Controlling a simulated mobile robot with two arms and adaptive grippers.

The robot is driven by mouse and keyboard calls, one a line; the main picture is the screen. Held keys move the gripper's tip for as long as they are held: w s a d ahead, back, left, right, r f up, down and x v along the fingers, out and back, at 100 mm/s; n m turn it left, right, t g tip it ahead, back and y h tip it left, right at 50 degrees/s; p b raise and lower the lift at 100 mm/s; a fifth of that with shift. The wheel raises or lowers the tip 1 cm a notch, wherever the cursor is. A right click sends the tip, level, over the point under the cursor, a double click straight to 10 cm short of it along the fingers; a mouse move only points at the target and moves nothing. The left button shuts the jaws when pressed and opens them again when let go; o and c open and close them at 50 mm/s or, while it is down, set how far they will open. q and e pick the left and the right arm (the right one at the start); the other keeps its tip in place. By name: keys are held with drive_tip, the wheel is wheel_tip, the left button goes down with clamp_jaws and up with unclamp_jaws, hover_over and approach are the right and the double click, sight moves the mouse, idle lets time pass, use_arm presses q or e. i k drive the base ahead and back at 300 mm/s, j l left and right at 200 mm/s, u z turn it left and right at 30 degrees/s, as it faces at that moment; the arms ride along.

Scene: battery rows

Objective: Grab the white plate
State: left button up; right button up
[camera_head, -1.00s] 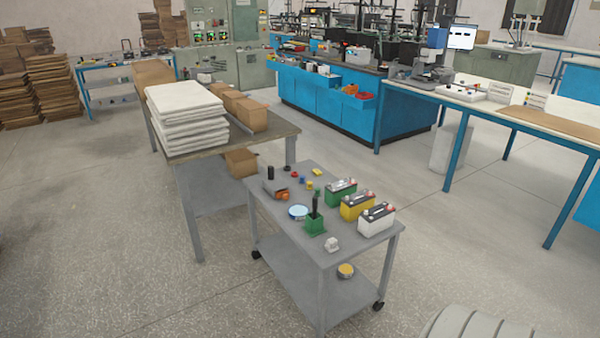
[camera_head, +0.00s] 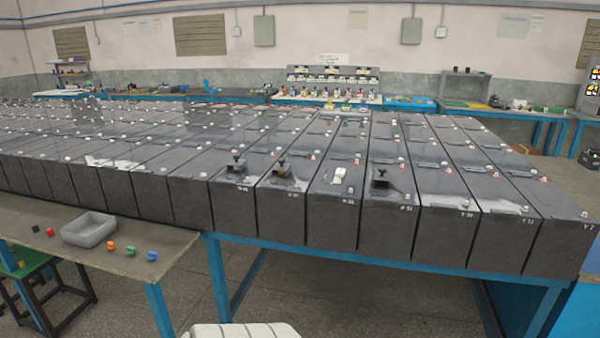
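A small white piece, which may be the white plate (camera_head: 339,175), lies on top of one dark grey battery (camera_head: 333,215) in the front row, right of the middle. It is too small to tell its exact shape. Small dark pieces sit on neighbouring batteries: two to its left (camera_head: 237,165) (camera_head: 282,170) and one to its right (camera_head: 381,181). Neither of my grippers is in view.
Long rows of dark batteries fill a blue-framed stand (camera_head: 380,262). A table (camera_head: 120,262) at front left bears a grey tray (camera_head: 89,229) and several small coloured pieces. Benches line the back wall. Floor (camera_head: 400,300) shows below the stand.

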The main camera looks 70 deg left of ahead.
sight(340, 171)
drive_tip(key=u, duration=2.1)
